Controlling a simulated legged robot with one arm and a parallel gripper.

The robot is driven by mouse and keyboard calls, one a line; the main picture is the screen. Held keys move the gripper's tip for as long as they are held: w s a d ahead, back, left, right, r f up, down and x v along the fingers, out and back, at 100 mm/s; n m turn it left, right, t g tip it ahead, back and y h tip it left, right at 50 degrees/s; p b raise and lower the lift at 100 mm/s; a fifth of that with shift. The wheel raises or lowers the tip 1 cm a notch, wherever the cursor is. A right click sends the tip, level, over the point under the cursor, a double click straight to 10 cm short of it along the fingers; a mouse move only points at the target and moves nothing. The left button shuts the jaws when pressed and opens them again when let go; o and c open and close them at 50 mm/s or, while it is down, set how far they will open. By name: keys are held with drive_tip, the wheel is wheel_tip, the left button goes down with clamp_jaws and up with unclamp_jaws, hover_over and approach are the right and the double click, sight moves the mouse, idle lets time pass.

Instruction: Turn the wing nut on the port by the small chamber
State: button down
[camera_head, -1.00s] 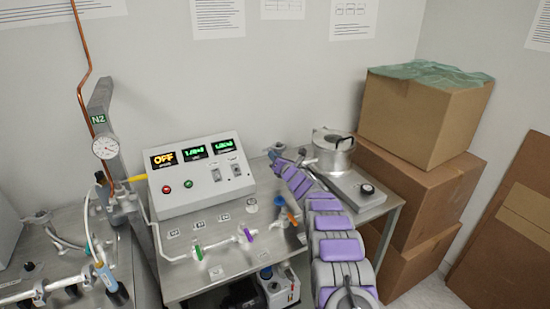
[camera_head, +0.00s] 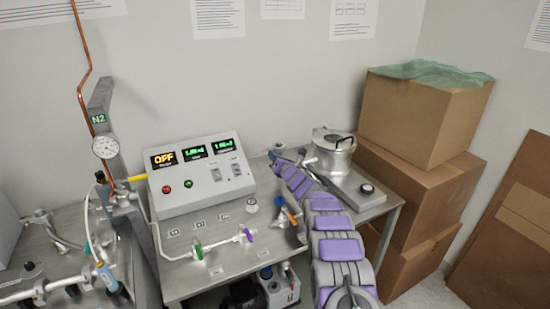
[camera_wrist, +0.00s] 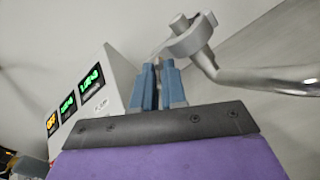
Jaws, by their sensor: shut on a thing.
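The small chamber (camera_head: 333,142) is a silver lidded pot at the right end of the bench. A grey clamp ring on the port (camera_wrist: 186,42), with a bent metal tube, shows above my fingers in the wrist view. My gripper (camera_wrist: 158,72) has blue fingers close together just below and left of this clamp. They are shut on a small grey part, which appears to be the wing nut; the fingers hide most of it. In the head view my gripper (camera_head: 276,157) is left of the chamber, behind my purple-padded arm, and the grip is too small to make out.
A control box (camera_head: 200,175) with lit displays stands left of my gripper. Valves with green (camera_head: 198,251) and purple (camera_head: 246,234) handles sit on the bench front. Stacked cardboard boxes (camera_head: 420,120) stand close on the right.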

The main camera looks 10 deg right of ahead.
drive_tip(key=shift+f+n, duration=0.15)
drive_tip(key=shift+n, duration=1.05)
drive_tip(key=shift+f+n, duration=0.15)
drive_tip(key=shift+n, duration=1.05)
idle(4.1)
idle(0.3)
drive_tip(key=c, duration=1.5)
unclamp_jaws()
drive_tip(key=shift+w, duration=0.1)
drive_tip(key=shift+r, duration=0.1)
drive_tip(key=shift+d, duration=0.1)
